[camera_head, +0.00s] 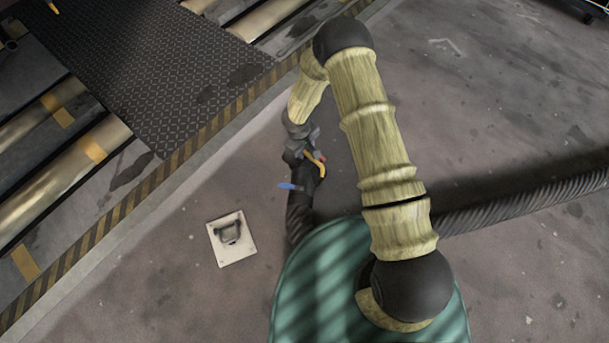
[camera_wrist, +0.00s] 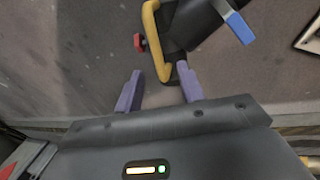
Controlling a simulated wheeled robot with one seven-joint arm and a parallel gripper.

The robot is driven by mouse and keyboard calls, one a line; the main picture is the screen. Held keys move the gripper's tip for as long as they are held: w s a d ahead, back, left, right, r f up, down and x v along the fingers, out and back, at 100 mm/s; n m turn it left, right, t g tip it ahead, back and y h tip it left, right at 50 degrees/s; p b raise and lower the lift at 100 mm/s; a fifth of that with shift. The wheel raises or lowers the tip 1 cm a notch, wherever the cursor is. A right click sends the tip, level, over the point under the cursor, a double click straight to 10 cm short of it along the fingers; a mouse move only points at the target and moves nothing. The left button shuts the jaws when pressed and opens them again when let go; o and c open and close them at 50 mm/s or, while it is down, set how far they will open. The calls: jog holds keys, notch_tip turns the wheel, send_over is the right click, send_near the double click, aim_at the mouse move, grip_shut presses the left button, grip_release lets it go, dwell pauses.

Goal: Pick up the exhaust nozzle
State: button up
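The exhaust nozzle (camera_wrist: 201,16) is a dark tube with a yellow loop handle (camera_wrist: 149,30), a red knob (camera_wrist: 139,42) and a blue lever (camera_wrist: 240,27). In the head view, the exhaust nozzle (camera_head: 300,172) is at the centre, at the end of a dark hose, partly covered by my gripper (camera_head: 304,141). In the wrist view, my gripper (camera_wrist: 159,70) is open. The lower part of the yellow handle appears between or just beyond its two purple fingers. I cannot tell whether they touch it.
A pale square plate (camera_head: 241,254) with a grey bracket (camera_head: 230,234) lies left of the nozzle. A ribbed hose (camera_head: 530,205) runs off to the right. Metal rollers (camera_head: 60,177) and a striped edge (camera_head: 150,193) are at the left.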

aim_at(308, 154)
jog(key=shift+w+d+f+b, duration=0.15)
jog(key=shift+f+b, duration=0.15)
jog(key=shift+f, duration=0.65)
jog(key=shift+w+d+f+b, duration=0.1)
jog(key=shift+f+b, duration=0.2)
jog(key=shift+f, duration=0.6)
jog(key=f+b, duration=0.2)
jog(key=f, duration=0.1)
jog(key=w+f+b, duration=0.1)
jog(key=f+b, duration=0.1)
jog(key=shift+d, duration=0.4)
grip_shut()
jog(key=shift+w+r, duration=0.1)
jog(key=shift+w, duration=0.05)
